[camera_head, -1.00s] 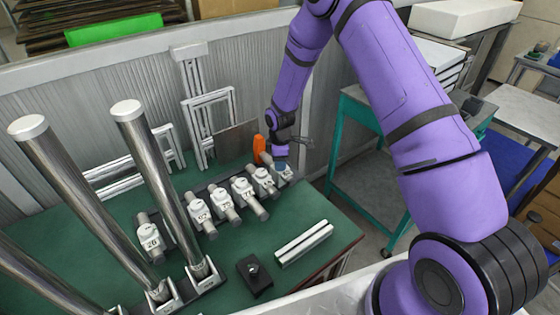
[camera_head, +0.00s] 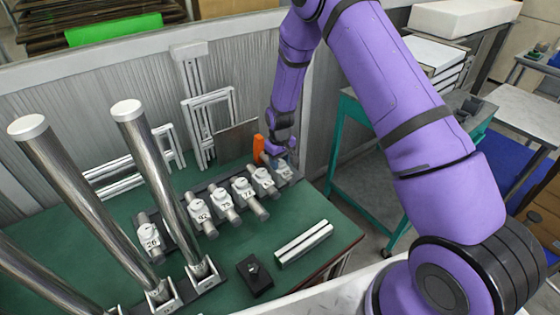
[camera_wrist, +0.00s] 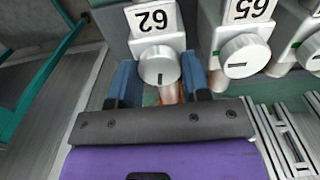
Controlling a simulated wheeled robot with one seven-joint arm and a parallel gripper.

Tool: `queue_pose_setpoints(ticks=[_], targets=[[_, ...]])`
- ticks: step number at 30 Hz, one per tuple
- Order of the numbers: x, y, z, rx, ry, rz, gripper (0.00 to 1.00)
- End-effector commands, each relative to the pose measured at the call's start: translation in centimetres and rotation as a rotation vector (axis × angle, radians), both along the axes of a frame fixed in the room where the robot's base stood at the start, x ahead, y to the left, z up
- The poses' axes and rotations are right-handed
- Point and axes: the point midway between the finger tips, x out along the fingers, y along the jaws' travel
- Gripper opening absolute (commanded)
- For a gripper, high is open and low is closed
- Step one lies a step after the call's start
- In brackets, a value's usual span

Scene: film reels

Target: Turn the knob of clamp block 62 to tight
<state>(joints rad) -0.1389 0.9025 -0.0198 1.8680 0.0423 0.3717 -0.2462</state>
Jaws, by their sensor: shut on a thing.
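Clamp block 62 (camera_wrist: 157,20) stands at the right end of the row of clamp blocks in the head view, partly hidden by my wrist. Its round grey knob (camera_wrist: 159,66) shows in the wrist view, with a dark line running toward the lower edge of the picture. My gripper (camera_wrist: 160,80) has one blue finger on each side of this knob and is shut on it. In the head view my gripper (camera_head: 282,158) is at the row's right end, and its fingers are hardly visible.
The neighbouring block 65 (camera_wrist: 248,12) stands close on the right in the wrist view, its knob (camera_wrist: 244,56) near my finger. An orange object (camera_head: 259,148) stands just left of my wrist. A black block (camera_head: 254,276) and pale bars (camera_head: 304,243) lie on the green table in front.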

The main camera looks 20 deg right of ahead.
Motion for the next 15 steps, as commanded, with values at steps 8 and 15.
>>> queue_pose_setpoints(ticks=[8, 15], targets=[[0.12, 0.05, 0.09, 0.000, -0.003, -0.260, 0.20], [0.11, 0.05, 0.08, 0.000, -0.003, -0.488, 0.20]])
